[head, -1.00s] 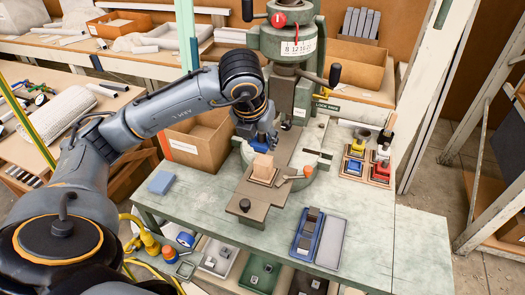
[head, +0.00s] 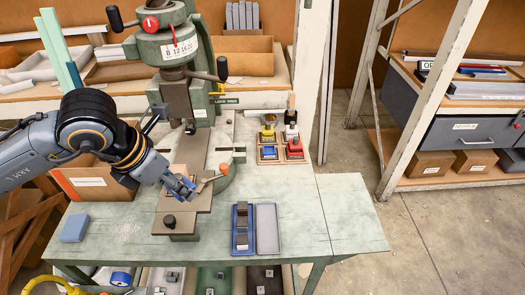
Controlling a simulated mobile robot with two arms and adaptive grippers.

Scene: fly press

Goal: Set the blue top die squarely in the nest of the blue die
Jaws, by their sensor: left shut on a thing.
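My left gripper (head: 180,192) comes in from the left over the front of the press bed. It is shut on a small blue piece (head: 185,184), which looks like the blue top die; the fingers partly cover it. A pale tan block on the bed is mostly hidden behind the gripper. A blue die (head: 268,153) sits in a wooden-framed rack at the right of the bench, beside a red one (head: 295,150); its nest is too small to make out. My right gripper is not in view.
A blue tray (head: 233,240) with dark blocks and a grey tray (head: 268,230) lie on the bench. A blue block (head: 74,228) lies at left. The bench's right end is clear.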

